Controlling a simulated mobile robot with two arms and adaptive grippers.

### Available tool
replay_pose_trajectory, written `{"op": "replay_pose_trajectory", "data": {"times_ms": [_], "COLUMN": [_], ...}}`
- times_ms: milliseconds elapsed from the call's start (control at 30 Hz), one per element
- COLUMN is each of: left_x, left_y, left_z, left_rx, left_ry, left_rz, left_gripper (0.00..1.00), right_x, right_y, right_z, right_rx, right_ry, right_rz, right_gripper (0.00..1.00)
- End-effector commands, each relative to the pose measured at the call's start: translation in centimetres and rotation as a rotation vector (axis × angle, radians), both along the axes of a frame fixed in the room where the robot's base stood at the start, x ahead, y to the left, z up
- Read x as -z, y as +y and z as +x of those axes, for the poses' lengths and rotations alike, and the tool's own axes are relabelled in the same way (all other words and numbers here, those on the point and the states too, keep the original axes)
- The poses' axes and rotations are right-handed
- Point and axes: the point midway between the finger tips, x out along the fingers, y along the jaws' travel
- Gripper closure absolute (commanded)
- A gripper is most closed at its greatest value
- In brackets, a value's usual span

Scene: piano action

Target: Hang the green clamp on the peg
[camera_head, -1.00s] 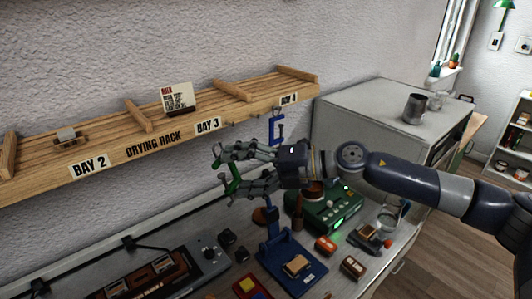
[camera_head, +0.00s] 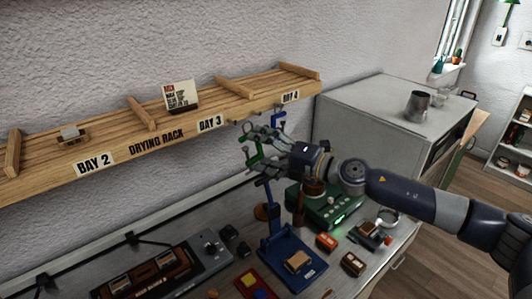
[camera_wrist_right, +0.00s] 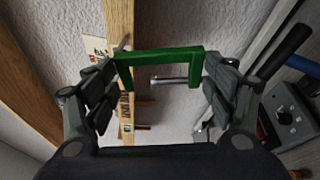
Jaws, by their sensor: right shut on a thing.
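The green clamp (camera_head: 253,156) is in my right gripper (camera_head: 256,153), just below the front edge of the drying rack near BAY 3. In the right wrist view the green clamp (camera_wrist_right: 160,56) spans between the fingers of my right gripper (camera_wrist_right: 162,82), with its metal screw across the opening. A small peg (camera_head: 262,124) sticks out below the rack's front board, left of a hanging blue clamp (camera_head: 279,122). Peg-like pieces (camera_wrist_right: 143,127) also show beyond the green clamp in the wrist view. I cannot tell which peg is meant. The clamp appears apart from the pegs. My left gripper is not in view.
The wooden drying rack (camera_head: 155,146) runs along the wall above the bench. Below stand a blue stand (camera_head: 286,252), a green device (camera_head: 326,208) and several small boxes. A grey cabinet (camera_head: 375,118) stands to the right.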

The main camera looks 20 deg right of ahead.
Motion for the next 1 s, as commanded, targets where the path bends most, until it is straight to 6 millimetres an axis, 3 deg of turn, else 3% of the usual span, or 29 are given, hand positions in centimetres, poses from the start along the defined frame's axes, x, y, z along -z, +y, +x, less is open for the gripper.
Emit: {"op": "replay_pose_trajectory", "data": {"times_ms": [1000], "left_x": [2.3], "left_y": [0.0], "left_z": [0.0], "left_rx": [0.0], "left_ry": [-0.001], "left_rz": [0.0], "left_gripper": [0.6], "right_x": [0.9], "right_y": [2.3], "right_z": [5.6], "right_rx": [0.0], "right_ry": [0.0], "right_rz": [0.001], "right_gripper": [0.5]}}
